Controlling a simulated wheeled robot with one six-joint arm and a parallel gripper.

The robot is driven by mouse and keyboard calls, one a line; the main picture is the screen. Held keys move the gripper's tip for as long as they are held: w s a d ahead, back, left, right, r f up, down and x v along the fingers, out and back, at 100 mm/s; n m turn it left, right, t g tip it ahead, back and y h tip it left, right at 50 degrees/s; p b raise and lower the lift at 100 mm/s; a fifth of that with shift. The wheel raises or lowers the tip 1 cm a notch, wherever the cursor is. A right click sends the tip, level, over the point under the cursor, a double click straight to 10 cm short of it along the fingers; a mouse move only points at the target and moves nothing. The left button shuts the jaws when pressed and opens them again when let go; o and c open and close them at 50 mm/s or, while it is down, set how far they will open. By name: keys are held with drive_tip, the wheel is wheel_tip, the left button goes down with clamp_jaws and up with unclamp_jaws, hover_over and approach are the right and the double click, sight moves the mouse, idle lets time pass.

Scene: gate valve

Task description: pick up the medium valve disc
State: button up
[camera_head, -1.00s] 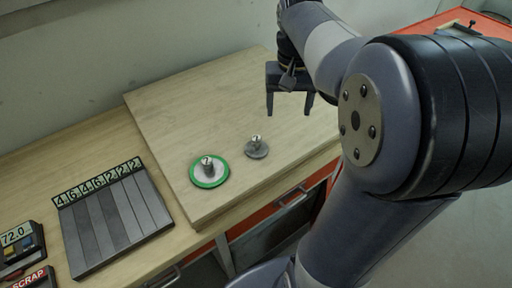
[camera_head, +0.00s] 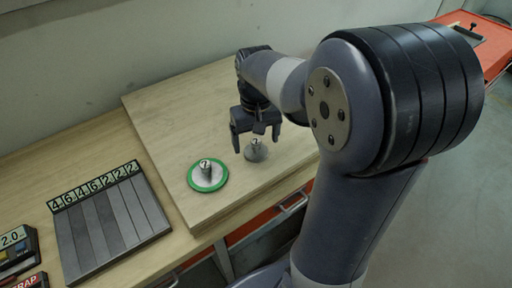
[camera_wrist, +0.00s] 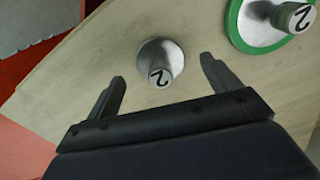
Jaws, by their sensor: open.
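Two valve discs with upright knobs sit on the raised wooden board; which is the medium one cannot be told for sure. The smaller plain grey disc (camera_head: 256,154) has a knob with a dark mark on its top. The larger disc (camera_head: 208,178) has a green rim and stands to its left. My gripper (camera_head: 256,146) is open and empty, just above and behind the grey disc. In the wrist view, the grey disc (camera_wrist: 173,53) lies between the line of my two fingertips (camera_wrist: 162,70), and the green-rimmed disc (camera_wrist: 240,32) lies to the upper right.
The wooden board (camera_head: 175,110) is otherwise clear. A grey slotted plate (camera_head: 110,225) with a row of number tags lies on the lower bench at left. Small labelled boxes (camera_head: 15,250) stand at the far left. A red cabinet (camera_head: 485,45) is at upper right.

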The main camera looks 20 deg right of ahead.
sight(255, 152)
drive_tip(key=shift+f, duration=1.15)
drive_tip(key=c, duration=1)
